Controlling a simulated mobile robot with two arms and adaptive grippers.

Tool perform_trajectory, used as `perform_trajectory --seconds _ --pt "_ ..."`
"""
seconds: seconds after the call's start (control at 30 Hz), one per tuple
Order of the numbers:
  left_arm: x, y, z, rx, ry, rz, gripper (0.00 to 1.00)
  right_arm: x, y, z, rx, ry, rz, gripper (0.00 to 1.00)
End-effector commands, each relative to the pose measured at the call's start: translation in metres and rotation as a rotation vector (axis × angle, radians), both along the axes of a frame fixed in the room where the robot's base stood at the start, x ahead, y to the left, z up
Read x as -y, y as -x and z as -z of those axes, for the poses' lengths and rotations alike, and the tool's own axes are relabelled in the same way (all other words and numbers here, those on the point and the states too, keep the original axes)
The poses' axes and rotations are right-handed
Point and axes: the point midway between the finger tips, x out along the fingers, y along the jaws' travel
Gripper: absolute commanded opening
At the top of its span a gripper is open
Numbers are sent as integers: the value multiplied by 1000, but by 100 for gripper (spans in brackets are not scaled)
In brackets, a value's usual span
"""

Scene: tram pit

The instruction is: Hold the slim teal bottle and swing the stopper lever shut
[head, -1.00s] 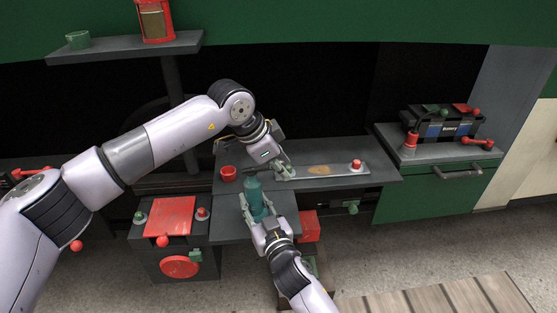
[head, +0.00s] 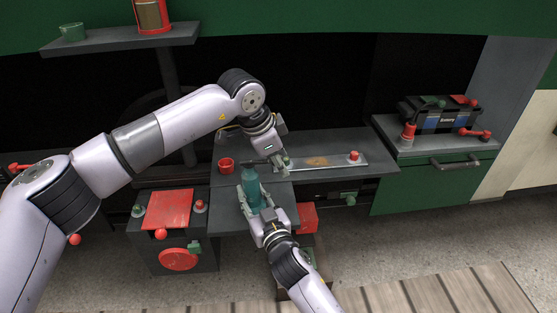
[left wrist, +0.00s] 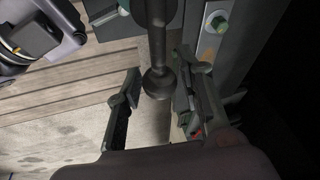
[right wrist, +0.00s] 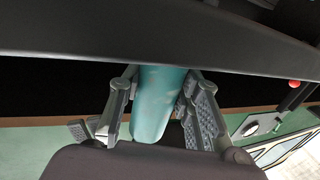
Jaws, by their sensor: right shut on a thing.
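The slim teal bottle (head: 251,186) stands near the front of the grey bench in the head view. My right gripper (head: 257,208) is shut on it from the near side; the bottle also shows between the fingers in the right wrist view (right wrist: 160,100). My left gripper (head: 282,160) is behind and right of the bottle's top. In the left wrist view, its fingers (left wrist: 158,92) stand open on both sides of a dark lever with a ball end (left wrist: 157,84), with gaps visible. The stopper itself is too small to make out.
A metal strip with a red knob (head: 354,156) lies on the bench to the right. A red-topped box (head: 169,209) is at the lower left. A battery (head: 440,115) sits on the green cabinet at right.

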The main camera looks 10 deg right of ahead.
Motion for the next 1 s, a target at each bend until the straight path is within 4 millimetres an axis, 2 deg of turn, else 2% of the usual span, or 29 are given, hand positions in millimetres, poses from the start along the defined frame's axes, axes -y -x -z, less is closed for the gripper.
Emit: perform_trajectory --seconds 0.13,0.5,0.67,1.0 --pt "0 0 1 0 0 -1 46 0 1 2 -4 0 0 0" --pt "-3 1 -5 -1 1 -2 46 0 1 2 -4 -1 0 0" --pt "-11 6 -29 4 1 -2 46 0 0 2 -4 -1 0 0" --pt "-33 25 -91 2 0 -2 46 0 0 2 -4 -1 0 0"
